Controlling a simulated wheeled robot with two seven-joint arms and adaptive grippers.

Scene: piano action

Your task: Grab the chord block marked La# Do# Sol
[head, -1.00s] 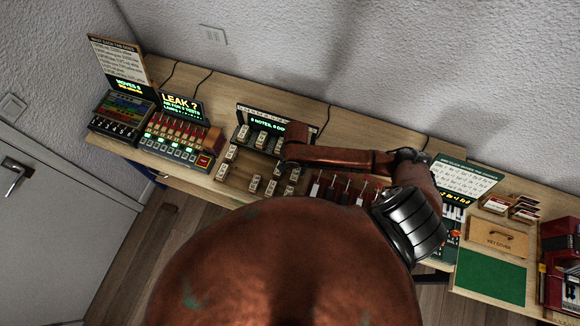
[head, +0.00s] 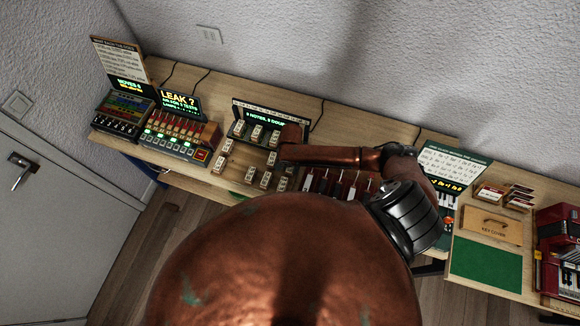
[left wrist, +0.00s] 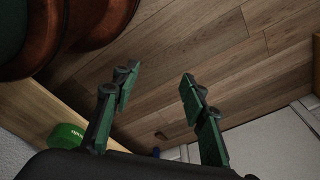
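Several small cream chord blocks lie on the wooden table in front of a dark rack (head: 247,141), among them a left one (head: 220,165) and a front one (head: 250,176). More blocks stand in the rack, such as one (head: 256,134). Their markings are too small to read, so I cannot tell which is La# Do# Sol. My right arm reaches in from the right and ends over the right side of the rack and blocks. My right gripper (head: 288,158) is mostly hidden there. My left gripper (left wrist: 158,78) is open and empty above the wood floor in the left wrist view.
A lit display panel (head: 265,117) stands behind the rack. A "LEAK ?" console (head: 178,138) is at the left. Red-handled tools (head: 338,187) lie under my right forearm. A sheet-music board (head: 450,166), a wooden key cover (head: 489,226) and a green mat (head: 486,263) are at the right.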

